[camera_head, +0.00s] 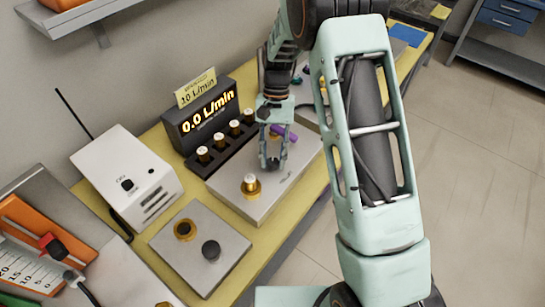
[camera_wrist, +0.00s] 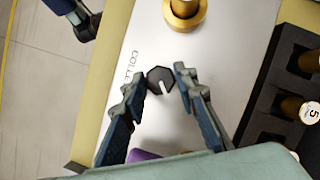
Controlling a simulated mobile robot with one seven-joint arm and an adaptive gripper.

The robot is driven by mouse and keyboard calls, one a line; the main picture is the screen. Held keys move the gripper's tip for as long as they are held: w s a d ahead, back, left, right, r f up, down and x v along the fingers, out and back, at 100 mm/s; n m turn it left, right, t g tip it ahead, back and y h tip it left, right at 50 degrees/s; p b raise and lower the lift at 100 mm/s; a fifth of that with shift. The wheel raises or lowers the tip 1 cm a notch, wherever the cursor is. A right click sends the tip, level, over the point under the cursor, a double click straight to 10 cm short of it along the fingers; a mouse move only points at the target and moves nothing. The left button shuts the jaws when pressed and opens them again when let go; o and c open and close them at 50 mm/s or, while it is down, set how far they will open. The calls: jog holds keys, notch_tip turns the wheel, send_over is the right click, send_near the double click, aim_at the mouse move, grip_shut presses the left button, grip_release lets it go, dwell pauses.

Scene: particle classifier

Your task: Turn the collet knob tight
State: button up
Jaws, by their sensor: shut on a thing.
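The collet knob (camera_wrist: 158,75) is a small dark, many-sided knob with a white mark, on a flat silver plate (camera_wrist: 150,35) by printed lettering that begins "COLLE". My gripper (camera_wrist: 160,80) has its two fingertips on either side of the knob and is shut on it. In the head view my gripper (camera_head: 273,161) reaches down onto the silver box, and its fingers mostly hide the knob. A brass fitting (camera_wrist: 184,12) stands on the same plate; in the head view it carries a pale-topped piece (camera_head: 250,182).
A display reading 0.0 L/min (camera_head: 205,115) stands behind a dark rack (camera_head: 222,151) of brass-and-white pieces. A purple object (camera_head: 284,132) lies close to my gripper. A white box (camera_head: 125,175) and a plate with a black knob (camera_head: 190,262) are to the left.

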jog(key=m, duration=0.2)
jog(key=m+y, duration=0.1)
jog(key=shift+s+d+m+y, duration=0.1)
jog(key=shift+d+m+y, duration=0.05)
jog(key=shift+m+y, duration=0.2)
jog(key=shift+m+t+y, duration=0.5)
jog(key=shift+m+y, duration=0.05)
jog(key=shift+m, duration=1.3)
jog(key=o, duration=1.2)
jog(key=shift+c, duration=0.2)
jog(key=v, duration=1.2)
